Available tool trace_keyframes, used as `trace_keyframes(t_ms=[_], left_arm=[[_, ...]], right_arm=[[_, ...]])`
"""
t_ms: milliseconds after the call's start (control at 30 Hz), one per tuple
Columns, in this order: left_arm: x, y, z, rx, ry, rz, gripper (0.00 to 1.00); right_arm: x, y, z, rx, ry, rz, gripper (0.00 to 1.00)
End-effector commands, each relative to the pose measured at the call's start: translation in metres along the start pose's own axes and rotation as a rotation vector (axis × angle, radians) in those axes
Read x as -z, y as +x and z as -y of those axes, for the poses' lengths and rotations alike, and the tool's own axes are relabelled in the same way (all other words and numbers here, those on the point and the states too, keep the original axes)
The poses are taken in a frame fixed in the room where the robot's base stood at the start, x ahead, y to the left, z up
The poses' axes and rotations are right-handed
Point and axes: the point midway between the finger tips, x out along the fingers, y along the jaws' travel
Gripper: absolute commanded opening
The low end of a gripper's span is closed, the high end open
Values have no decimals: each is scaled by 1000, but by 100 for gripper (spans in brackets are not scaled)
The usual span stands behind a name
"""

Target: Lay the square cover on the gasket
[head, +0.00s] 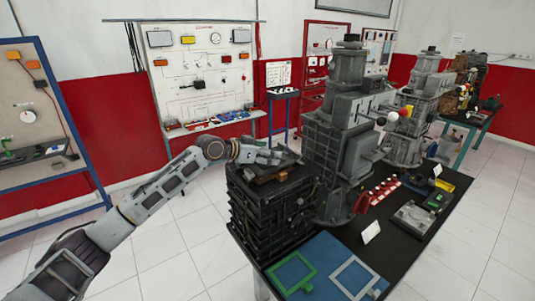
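A green square frame (307,263), which looks like a gasket, lies flat on a blue mat (322,247) at the table's front. A pale grey square frame (342,268) lies beside it on the right, apart from it. I cannot tell for certain which piece is the square cover. My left gripper (277,158) is over the top of a dark ribbed block (272,212), well behind and above the frames. Its fingers are small and blend with dark parts there, so its opening and any hold are unclear. My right gripper is not in view.
A tall grey engine model (338,135) stands right of the block, with another engine (412,110) behind it. A white card (371,232), a grey plate (416,217) and red-and-white small parts (378,193) lie on the black table. Wall panels stand behind.

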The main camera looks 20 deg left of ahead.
Motion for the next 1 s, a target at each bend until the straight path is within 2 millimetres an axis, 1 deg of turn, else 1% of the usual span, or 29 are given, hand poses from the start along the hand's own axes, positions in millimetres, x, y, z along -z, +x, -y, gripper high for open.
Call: trace_keyframes(t_ms=[67, 600, 1000], left_arm=[[2, -1, 0, 1, 1, -4, 32], [3, -2, 0, 1, 1, -5, 32], [2, -2, 0, 1, 1, -5, 32]], right_arm=[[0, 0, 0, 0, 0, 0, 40], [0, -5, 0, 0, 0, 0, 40], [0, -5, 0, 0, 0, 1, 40]])
